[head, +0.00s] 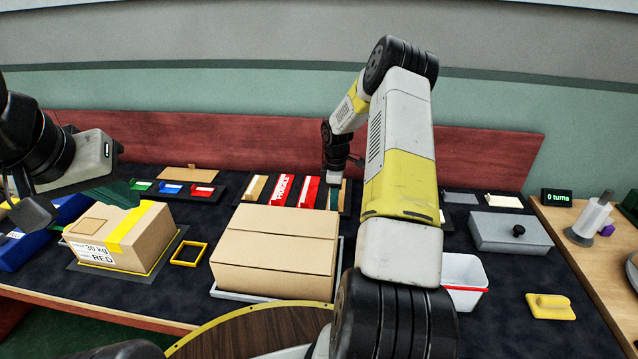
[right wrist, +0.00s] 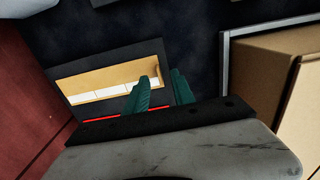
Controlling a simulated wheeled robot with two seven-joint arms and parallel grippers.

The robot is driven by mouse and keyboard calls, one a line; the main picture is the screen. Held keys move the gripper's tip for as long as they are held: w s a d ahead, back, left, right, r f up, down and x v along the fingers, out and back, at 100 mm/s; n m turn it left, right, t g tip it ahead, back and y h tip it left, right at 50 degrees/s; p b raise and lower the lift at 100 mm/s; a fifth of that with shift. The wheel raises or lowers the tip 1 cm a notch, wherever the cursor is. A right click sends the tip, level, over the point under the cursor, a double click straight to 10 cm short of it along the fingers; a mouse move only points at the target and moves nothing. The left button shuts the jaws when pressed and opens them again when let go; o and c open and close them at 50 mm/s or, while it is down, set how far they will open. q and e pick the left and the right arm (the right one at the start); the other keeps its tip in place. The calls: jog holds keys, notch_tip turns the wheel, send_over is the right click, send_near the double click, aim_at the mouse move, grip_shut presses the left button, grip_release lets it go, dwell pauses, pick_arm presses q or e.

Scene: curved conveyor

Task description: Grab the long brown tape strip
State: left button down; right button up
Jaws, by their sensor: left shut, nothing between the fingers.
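A brown tape strip (head: 346,192) lies at the right end of a row on a dark tray at the back, partly hidden by my right gripper (head: 333,200). In the right wrist view a brown strip with a white band (right wrist: 110,80) lies in a dark holder. Another brown strip (head: 256,187) lies at the row's left end. My left gripper (head: 122,195) is shut and empty by the carton at left.
Red strips (head: 283,188) lie between the brown ones. A large carton (head: 275,250) stands in front of the row. A taped carton (head: 122,237) and a yellow frame (head: 189,253) are left. A white bin (head: 463,280) and grey box (head: 508,232) are right. A red back board (head: 480,155) rises behind.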

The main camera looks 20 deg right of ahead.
jog(key=shift+f, duration=0.9)
grip_shut()
jog(key=shift+r, duration=0.15)
